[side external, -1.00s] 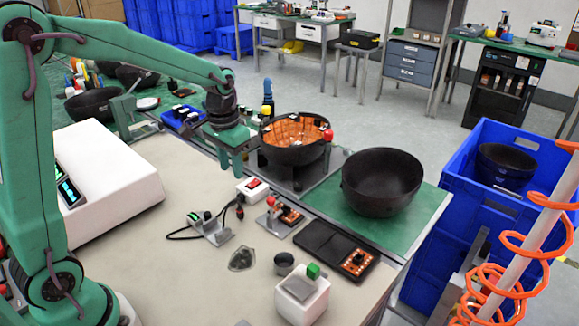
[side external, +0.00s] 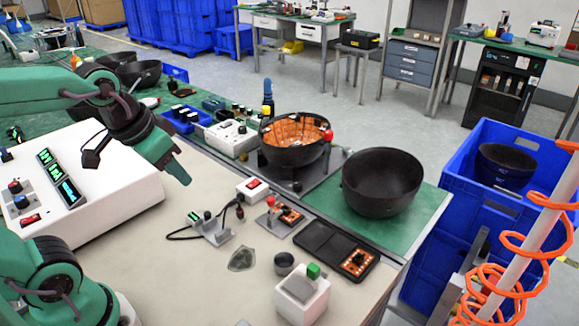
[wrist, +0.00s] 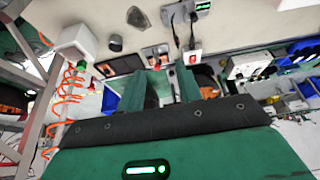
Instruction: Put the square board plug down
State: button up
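I take the square board plug to be the small black plug (side external: 240,207) on a black cable, lying on the bench beside the white switch box (side external: 253,188); its shape is too small to confirm. The cable runs to a metal bracket (side external: 212,231) with a green display. My gripper (side external: 180,176) is tilted over the left part of the bench, up and left of the plug and apart from it. In the wrist view my gripper (wrist: 160,92) has its two green fingers well apart, with nothing held between them.
A board fixture (side external: 280,217) with a red knob stands right of the plug. Behind are a black bowl lined with orange boards (side external: 292,138) and an empty black bowl (side external: 382,182). A white console (side external: 105,185) is near my arm.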

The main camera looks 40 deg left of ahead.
jog(key=shift+s+d+f+t, duration=0.1)
jog(key=shift+s+t, duration=0.1)
jog(key=shift+s, duration=0.45)
jog(key=shift+s+d+f+t, duration=0.1)
jog(key=shift+s+t, duration=0.1)
jog(key=shift+s, duration=0.4)
